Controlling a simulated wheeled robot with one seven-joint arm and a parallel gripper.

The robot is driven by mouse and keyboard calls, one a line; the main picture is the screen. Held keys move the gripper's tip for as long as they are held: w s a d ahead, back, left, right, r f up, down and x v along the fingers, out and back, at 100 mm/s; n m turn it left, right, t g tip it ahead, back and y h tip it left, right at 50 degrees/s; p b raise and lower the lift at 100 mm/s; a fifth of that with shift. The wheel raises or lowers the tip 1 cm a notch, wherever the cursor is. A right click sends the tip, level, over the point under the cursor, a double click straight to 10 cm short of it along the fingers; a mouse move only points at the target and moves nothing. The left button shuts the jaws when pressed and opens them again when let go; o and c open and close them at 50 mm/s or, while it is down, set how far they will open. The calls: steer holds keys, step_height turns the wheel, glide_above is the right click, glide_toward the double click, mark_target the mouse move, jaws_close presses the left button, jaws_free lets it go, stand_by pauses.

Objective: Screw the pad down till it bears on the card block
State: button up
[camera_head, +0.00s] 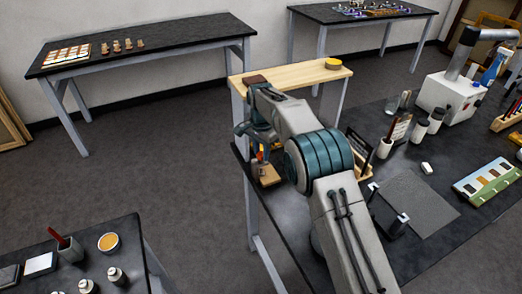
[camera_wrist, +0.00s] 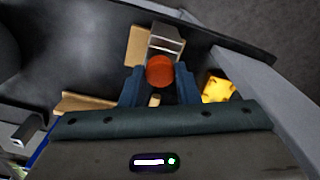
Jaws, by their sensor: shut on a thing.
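An orange-red round knob (camera_wrist: 160,70) sits between the two blue fingers of my gripper (camera_wrist: 160,78) in the wrist view. My gripper is shut on it, a finger on either side. Beyond the knob is a pale metal frame (camera_wrist: 166,40) beside a flat wooden piece (camera_wrist: 137,46). In the head view my gripper (camera_head: 261,146) is over a small wooden base (camera_head: 269,176) at the bench's left edge, and my arm covers much of it. I cannot make out the pad or the card block, nor whether they touch.
A yellow item (camera_wrist: 216,90) lies right of my gripper in the wrist view. A raised wooden shelf (camera_head: 295,75) with a yellow roll (camera_head: 333,63) stands behind. A wooden rack (camera_head: 360,158), jars and a white machine (camera_head: 448,97) stand on the right.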

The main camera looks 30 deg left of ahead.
mark_target(261, 153)
steer(key=shift+r+m, duration=0.1)
steer(key=shift+m, duration=0.4)
steer(key=o, duration=1)
steer(key=shift+c, duration=0.2)
step_height(261, 153, up, 14)
stand_by(0.4)
